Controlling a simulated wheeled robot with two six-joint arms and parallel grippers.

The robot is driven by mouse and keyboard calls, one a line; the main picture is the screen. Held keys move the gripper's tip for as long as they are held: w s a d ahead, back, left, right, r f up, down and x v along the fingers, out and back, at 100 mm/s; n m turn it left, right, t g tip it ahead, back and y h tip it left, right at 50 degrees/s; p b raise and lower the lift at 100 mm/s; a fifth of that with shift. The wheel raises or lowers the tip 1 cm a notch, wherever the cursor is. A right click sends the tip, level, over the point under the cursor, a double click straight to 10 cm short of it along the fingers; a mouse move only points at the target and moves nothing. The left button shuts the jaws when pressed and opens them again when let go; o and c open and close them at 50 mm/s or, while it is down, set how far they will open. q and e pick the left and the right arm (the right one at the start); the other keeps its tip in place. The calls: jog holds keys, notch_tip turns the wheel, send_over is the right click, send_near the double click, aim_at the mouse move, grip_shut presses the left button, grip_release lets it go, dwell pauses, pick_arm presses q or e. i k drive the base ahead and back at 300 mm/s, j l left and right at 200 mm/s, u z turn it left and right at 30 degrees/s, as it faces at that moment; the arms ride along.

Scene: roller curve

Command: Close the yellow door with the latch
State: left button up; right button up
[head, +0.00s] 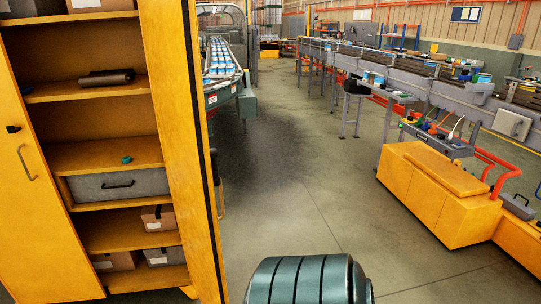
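A yellow cabinet stands at the left of the head view, with its shelves exposed. A yellow door panel (183,130) with a dark strip along its edge stands open at the right side of the shelves, seen at a steep angle. Another yellow door panel (42,222) covers the lower left part of the cabinet. It bears a handle (27,163) and a small black piece, perhaps the latch (13,129). Neither gripper is in view. A dark teal rounded part of mine shows at the bottom centre, apart from the doors in the picture.
The shelves hold a dark roll (107,77), a grey drawer (119,184) and several boxes. A conveyor with cups (220,62) stands behind the cabinet. A yellow bench (440,190) stands at the right. The floor (300,200) between is clear.

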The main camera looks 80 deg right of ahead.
aim_at(170, 28)
jog(key=l+z, duration=1.1)
